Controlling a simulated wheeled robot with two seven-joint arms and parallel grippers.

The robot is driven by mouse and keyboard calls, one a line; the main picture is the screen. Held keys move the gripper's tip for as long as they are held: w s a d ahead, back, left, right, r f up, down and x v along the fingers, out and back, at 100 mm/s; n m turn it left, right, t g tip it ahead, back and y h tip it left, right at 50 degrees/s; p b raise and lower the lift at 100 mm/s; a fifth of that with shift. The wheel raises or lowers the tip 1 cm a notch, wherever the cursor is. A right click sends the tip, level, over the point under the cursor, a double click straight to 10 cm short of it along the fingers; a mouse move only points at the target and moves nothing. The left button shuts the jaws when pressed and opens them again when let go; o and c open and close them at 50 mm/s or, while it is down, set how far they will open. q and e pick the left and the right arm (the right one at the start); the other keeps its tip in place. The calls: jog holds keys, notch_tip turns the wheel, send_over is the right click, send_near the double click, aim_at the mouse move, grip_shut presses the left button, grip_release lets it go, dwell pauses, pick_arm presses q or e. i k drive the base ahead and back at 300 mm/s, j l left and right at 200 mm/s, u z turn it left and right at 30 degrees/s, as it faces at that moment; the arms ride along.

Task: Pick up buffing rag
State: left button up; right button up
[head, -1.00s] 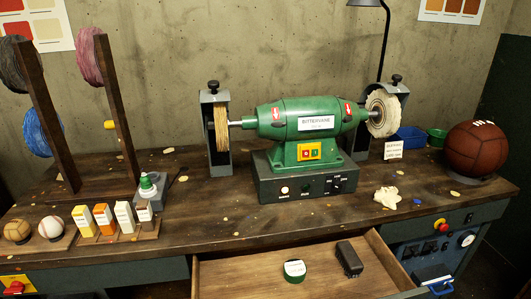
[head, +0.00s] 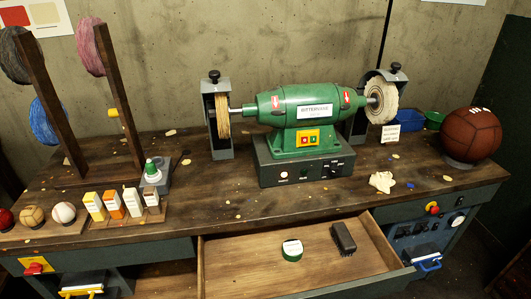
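The buffing rag appears to be the crumpled cream cloth (head: 382,182) lying on the bench top, right of the green buffing machine (head: 310,115) and left of the brown leather ball (head: 471,134). It lies loose, and nothing touches it from above. Neither of my grippers shows in the head view.
The wooden bench (head: 260,205) has an open drawer (head: 220,270) at its front, holding a green-rimmed tin (head: 292,250) and a dark block (head: 343,237). A small sign (head: 391,133) and a blue bin (head: 410,138) stand behind the cloth. Bottles and balls fill the left side.

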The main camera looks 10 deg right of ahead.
aim_at(383, 181)
jog(key=z, duration=0.75)
